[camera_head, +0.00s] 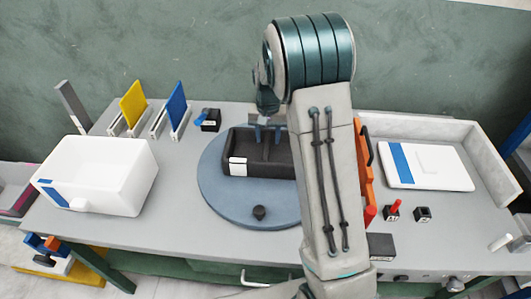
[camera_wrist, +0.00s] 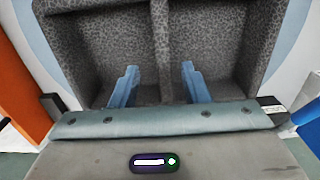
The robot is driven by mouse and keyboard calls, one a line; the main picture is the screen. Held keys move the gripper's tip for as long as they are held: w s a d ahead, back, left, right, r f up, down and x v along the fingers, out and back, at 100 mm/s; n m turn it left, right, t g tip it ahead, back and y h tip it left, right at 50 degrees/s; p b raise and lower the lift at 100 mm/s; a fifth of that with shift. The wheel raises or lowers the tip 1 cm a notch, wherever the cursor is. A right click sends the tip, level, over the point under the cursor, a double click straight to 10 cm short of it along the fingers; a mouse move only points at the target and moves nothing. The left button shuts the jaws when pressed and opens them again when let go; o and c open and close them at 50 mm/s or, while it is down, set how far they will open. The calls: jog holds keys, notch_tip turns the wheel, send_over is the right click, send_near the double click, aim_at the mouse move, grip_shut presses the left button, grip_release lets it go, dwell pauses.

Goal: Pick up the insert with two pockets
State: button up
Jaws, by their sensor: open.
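A dark grey speckled foam insert (camera_head: 268,171) with a white label on its near left corner lies on the round blue turntable (camera_head: 222,200). Its right end is hidden behind my arm. The wrist view shows the insert close up, with two pockets side by side and a dividing wall (camera_wrist: 162,45) between them. My gripper (camera_wrist: 160,86) is open, with one blue finger on each side of the dividing wall. Gaps show between the fingers and the wall. In the head view my gripper (camera_head: 268,133) is at the insert's far side; its height over the insert is hard to judge.
A white box (camera_head: 105,170) stands at left. Yellow (camera_head: 133,103) and blue (camera_head: 176,105) panels stand in holders behind. An orange part (camera_head: 364,165) stands right of my arm. A walled tray (camera_head: 475,135) holds a white flat case (camera_head: 430,168). A black knob (camera_head: 259,212) sits on the turntable's front.

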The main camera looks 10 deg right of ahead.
aim_at(266, 145)
jog(key=shift+s+a+f+p, duration=0.1)
jog(key=shift+f+p, duration=0.15)
jog(key=shift+f, duration=0.7)
jog(key=shift+a+f+p, duration=0.15)
jog(key=shift+f+p, duration=0.05)
jog(key=shift+f, duration=0.7)
jog(key=shift+s+a+f+p, duration=0.1)
jog(key=shift+f+p, duration=0.15)
jog(key=shift+f, duration=0.7)
grip_shut()
